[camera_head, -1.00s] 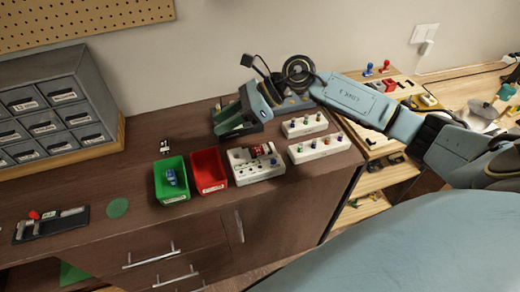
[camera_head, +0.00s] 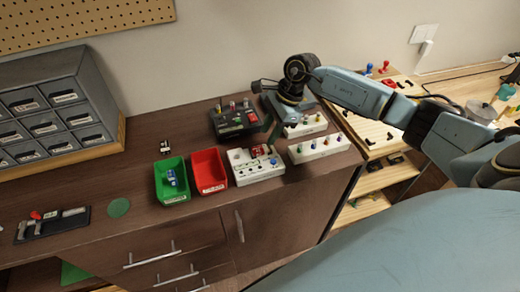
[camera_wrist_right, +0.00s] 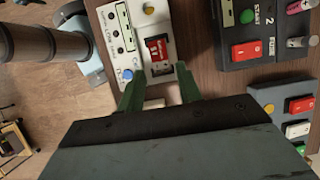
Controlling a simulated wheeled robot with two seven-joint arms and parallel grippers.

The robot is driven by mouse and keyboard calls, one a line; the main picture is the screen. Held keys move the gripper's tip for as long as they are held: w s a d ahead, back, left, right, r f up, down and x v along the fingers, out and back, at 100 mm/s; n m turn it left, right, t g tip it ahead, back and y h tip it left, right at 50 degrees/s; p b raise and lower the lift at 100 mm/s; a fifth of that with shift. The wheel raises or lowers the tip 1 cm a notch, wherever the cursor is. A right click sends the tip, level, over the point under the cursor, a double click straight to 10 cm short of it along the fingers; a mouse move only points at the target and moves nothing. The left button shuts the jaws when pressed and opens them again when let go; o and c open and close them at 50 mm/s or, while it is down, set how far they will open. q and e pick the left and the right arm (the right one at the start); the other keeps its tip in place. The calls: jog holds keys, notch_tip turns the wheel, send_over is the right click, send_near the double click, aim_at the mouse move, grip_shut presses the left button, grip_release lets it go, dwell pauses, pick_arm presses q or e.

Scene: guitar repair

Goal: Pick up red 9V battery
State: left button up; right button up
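The red 9V battery (camera_head: 259,151) sits on top of the white device (camera_head: 256,175) on the brown cabinet. In the right wrist view the red battery (camera_wrist_right: 157,49) lies on the white device (camera_wrist_right: 112,22), just beyond the fingertips. My right gripper (camera_wrist_right: 160,88) is open, with one green finger on each side and nothing between them. In the head view my right gripper (camera_head: 276,130) points down just behind the white device, mostly hidden by my own wrist. My left gripper is not in view.
A black device (camera_head: 236,122) stands just left of my right gripper. Another white box (camera_head: 318,148) is to the right. A red bin (camera_head: 208,172) and a green bin (camera_head: 172,180) holding a blue item stand left of the white device.

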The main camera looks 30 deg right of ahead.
aim_at(262, 148)
jog(key=x, duration=0.5)
jog(key=shift+f+p, duration=0.15)
jog(key=shift+p, duration=0.2)
jog(key=shift+s, duration=0.1)
jog(key=shift+c, duration=0.4)
jog(key=c, duration=0.6)
jog(key=shift+r+p, duration=0.85)
jog(key=shift+r, duration=6.25)
jog(key=shift+c, duration=0.2)
